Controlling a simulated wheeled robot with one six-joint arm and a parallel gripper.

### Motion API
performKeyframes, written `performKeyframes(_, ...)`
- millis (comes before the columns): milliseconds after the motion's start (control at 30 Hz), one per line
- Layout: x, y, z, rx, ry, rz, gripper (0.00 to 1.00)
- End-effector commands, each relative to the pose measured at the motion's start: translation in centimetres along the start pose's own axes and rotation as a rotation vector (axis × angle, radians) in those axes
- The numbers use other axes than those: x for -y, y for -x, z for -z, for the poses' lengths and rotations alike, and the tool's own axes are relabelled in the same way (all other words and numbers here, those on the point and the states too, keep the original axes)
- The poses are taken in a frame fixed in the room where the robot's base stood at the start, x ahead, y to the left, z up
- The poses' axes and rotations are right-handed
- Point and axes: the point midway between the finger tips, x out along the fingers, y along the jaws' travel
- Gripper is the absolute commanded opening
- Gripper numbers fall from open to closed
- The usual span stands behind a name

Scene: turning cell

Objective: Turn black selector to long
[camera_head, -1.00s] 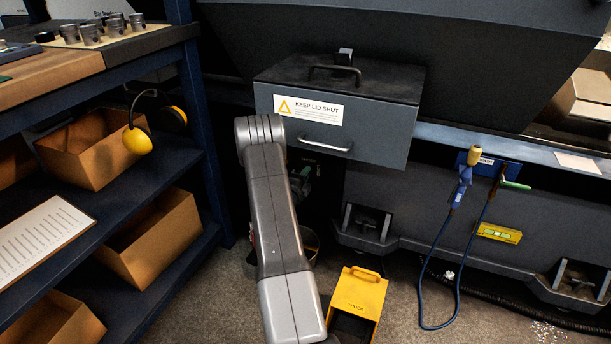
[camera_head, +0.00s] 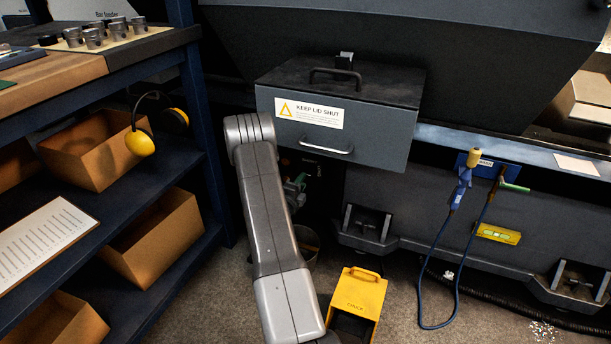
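I cannot make out a black selector in the head view. A grey lidded box (camera_head: 375,140) with a "KEEP LID SHUT" label sticks out from the dark machine, with a black handle on its lid and a pale handle on its front. My grey arm rises in front of the machine, left of the box. My gripper is hidden from view. A small green part (camera_head: 295,190) shows in the shadow under the box, just right of my arm, partly covered by it.
A yellow "CHUCK" box (camera_head: 359,293) is on the floor. A blue hose (camera_head: 458,260) loops down at the right. A yellow level (camera_head: 498,234) is on the machine.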

Motion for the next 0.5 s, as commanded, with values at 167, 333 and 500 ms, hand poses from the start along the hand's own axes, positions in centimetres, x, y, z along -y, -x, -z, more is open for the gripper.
performKeyframes(167, 0.2, 4.3, -0.1, 0.003, 0.003, -0.004, 0.34)
performKeyframes(333, 0.1, 7.2, 0.0, 0.001, 0.002, -0.003, 0.34)
performKeyframes(500, 0.0, 8.6, 0.0, 0.001, 0.001, -0.001, 0.34)
